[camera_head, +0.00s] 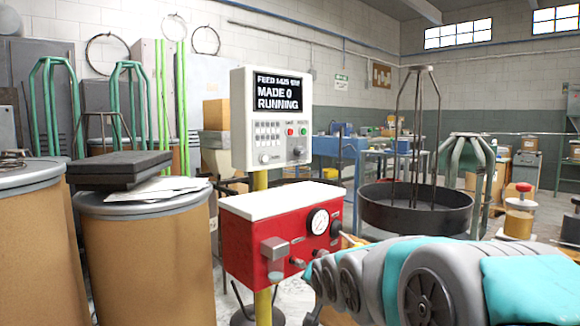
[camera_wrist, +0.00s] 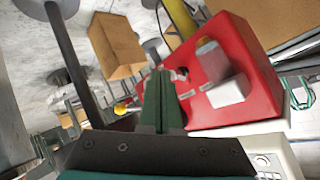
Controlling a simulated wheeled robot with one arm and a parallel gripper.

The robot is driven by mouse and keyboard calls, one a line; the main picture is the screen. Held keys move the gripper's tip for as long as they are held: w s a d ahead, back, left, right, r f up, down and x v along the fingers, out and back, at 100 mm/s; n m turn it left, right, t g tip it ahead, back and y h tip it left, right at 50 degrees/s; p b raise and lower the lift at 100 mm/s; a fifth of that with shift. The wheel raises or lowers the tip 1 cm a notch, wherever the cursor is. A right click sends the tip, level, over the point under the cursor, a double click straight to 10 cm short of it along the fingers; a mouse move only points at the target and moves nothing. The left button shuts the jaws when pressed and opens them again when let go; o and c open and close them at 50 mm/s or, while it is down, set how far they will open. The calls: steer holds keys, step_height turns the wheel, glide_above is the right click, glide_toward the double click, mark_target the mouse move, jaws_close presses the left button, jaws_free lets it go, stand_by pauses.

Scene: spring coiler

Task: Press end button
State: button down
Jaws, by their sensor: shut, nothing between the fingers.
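The control box (camera_head: 271,118) is on a yellow post, its screen reading "MADE 0 RUNNING". Below the screen it has a red button (camera_head: 290,132), a green button (camera_head: 303,132) and knobs. I cannot read which button is the end button. Below it is a red box (camera_head: 250,245) with a white top, a gauge (camera_head: 318,221) and small front controls; it shows tilted in the wrist view (camera_wrist: 240,50). My gripper (camera_wrist: 160,75) is shut and empty, its green fingers in front of the red box. I cannot tell whether they touch it. In the head view my arm hides the fingers.
Drums (camera_head: 145,255) stand at the left, one with a dark slab (camera_head: 118,168) on top. A dark round tray with tall rods (camera_head: 418,208) stands behind my arm. A red-topped jar (camera_head: 519,212) is at the right. A cardboard box (camera_wrist: 115,45) shows in the wrist view.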

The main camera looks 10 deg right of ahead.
steer(key=w+d+r+m+t, duration=0.1)
steer(key=w+r+m+t, duration=0.15)
steer(key=w+r, duration=0.35)
steer(key=m+t+y, duration=0.1)
steer(key=m+t, duration=0.2)
steer(key=t, duration=0.6)
glide_toward(291, 132)
steer(key=s+d+f, duration=0.1)
steer(key=d+f, duration=0.3)
steer(key=d, duration=0.1)
step_height(291, 132, up, 7)
steer(key=s+t+y, duration=0.1)
steer(key=t+y, duration=0.1)
steer(key=t, duration=0.1)
steer(key=shift+s+d+m+y, duration=0.3)
steer(key=shift+s+m, duration=0.05)
steer(key=shift+w, duration=0.1)
steer(key=w+a+b, duration=0.1)
steer(key=w+a, duration=0.3)
steer(key=w, duration=0.3)
steer(key=shift+w, duration=0.3)
steer(key=shift+w+a+r, duration=0.1)
steer(key=shift+a, duration=0.1)
